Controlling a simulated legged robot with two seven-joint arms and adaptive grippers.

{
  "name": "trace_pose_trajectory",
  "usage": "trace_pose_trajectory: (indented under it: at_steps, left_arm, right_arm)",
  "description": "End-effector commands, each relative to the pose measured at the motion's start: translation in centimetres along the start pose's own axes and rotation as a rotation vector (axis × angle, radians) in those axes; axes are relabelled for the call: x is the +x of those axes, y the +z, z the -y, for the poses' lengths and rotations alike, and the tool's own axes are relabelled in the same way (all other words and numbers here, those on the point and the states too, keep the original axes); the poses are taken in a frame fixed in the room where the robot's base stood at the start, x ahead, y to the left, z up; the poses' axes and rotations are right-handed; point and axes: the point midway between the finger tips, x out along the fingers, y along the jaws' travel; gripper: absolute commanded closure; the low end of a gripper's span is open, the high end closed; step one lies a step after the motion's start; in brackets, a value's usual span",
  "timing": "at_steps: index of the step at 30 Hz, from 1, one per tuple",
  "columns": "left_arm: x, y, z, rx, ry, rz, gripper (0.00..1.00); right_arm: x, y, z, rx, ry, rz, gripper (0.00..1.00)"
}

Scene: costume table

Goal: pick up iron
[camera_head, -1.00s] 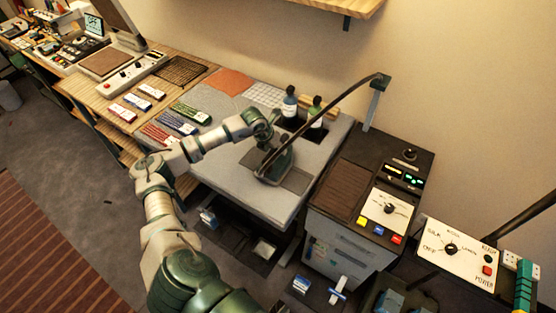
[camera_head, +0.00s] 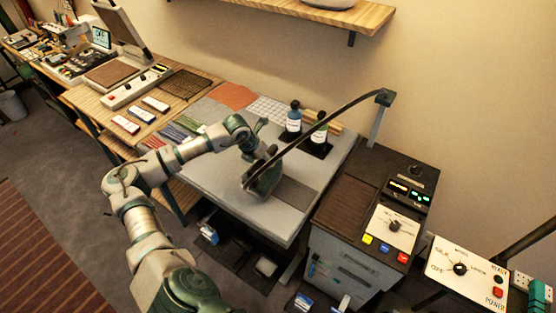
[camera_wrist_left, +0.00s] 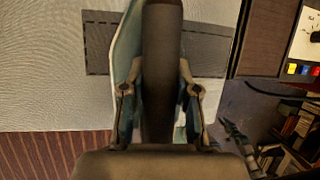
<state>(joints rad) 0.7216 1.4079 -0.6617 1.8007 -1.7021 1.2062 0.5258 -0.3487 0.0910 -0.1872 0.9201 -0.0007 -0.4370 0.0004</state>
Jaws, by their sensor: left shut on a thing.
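The iron (camera_head: 264,182) is dark grey-green, with a thick cord rising from it to the right. My left gripper (camera_head: 254,152) is shut on the iron's handle from above. In the left wrist view the dark handle of the iron (camera_wrist_left: 162,70) runs between the two fingers (camera_wrist_left: 160,95), with the pale teal body below. Whether the iron's base touches the surface is hard to tell. My right gripper is out of view.
Two bottles (camera_head: 293,118) (camera_head: 318,135) stand behind the iron. The cord ends at an upright post (camera_head: 379,120). A dark control unit (camera_head: 395,205) with buttons stands on the right. Folded coloured cloths (camera_head: 185,128) lie at the left, and a wooden shelf (camera_head: 330,15) hangs above.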

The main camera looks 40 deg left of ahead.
Motion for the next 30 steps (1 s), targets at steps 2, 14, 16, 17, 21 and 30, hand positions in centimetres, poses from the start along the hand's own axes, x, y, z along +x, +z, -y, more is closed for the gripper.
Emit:
trace_pose_trajectory:
  at_steps: [2, 14, 16, 17, 21, 30]
  left_arm:
    - [-0.8, -1.2, -1.3, -0.001, 0.008, 0.003, 1.00]
    - [-4.5, -5.5, -4.3, 0.003, 0.009, 0.004, 1.00]
    - [-4.9, -6.0, -4.7, 0.004, 0.007, 0.004, 1.00]
    - [-5.0, -6.2, -4.8, 0.005, 0.007, 0.004, 1.00]
    - [-5.4, -6.7, -5.5, 0.002, 0.003, 0.005, 1.00]
    - [-5.0, -6.9, -5.1, 0.015, -0.009, 0.001, 1.00]
  right_arm:
    - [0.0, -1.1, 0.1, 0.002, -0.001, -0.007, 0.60]
    - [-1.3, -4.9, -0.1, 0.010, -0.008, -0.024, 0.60]
    - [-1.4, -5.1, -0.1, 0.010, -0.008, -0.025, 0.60]
    - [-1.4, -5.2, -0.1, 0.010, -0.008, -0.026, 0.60]
    - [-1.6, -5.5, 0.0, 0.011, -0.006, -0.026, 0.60]
    - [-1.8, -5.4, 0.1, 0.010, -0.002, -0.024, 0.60]
